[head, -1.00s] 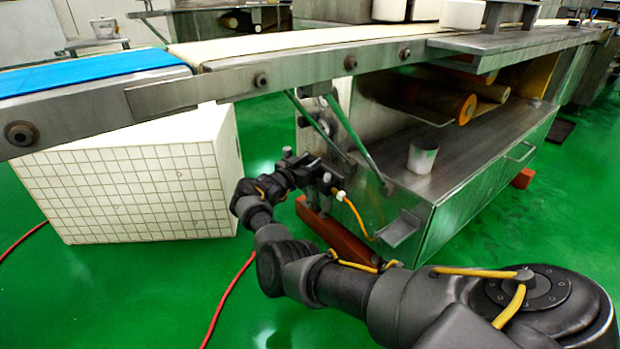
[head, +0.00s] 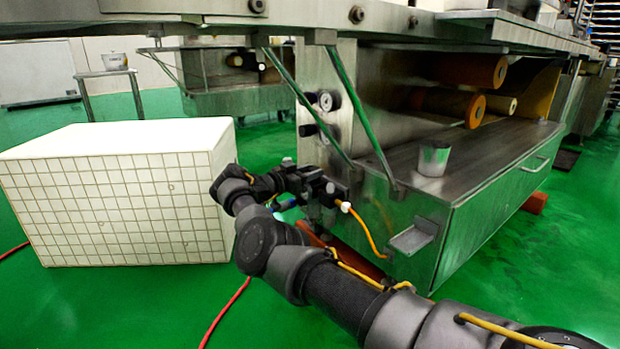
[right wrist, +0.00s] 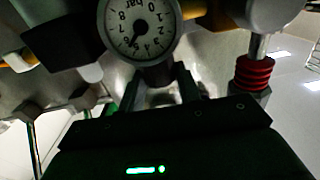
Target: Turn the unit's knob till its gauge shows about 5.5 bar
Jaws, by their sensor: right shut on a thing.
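The unit (head: 325,190) is a small dark fitting at the left side of the machine cabinet, with a yellow hose running down from it. The right wrist view shows its round white gauge (right wrist: 141,26) upside down, marked in bar. The needle points between about 5 and 6; its exact reading is hard to tell. My left gripper is not in view.
A white tiled block (head: 120,205) stands left of my arm. The steel cabinet (head: 400,220) carries a small cup (head: 433,158). A red hose (head: 228,310) lies on the green floor.

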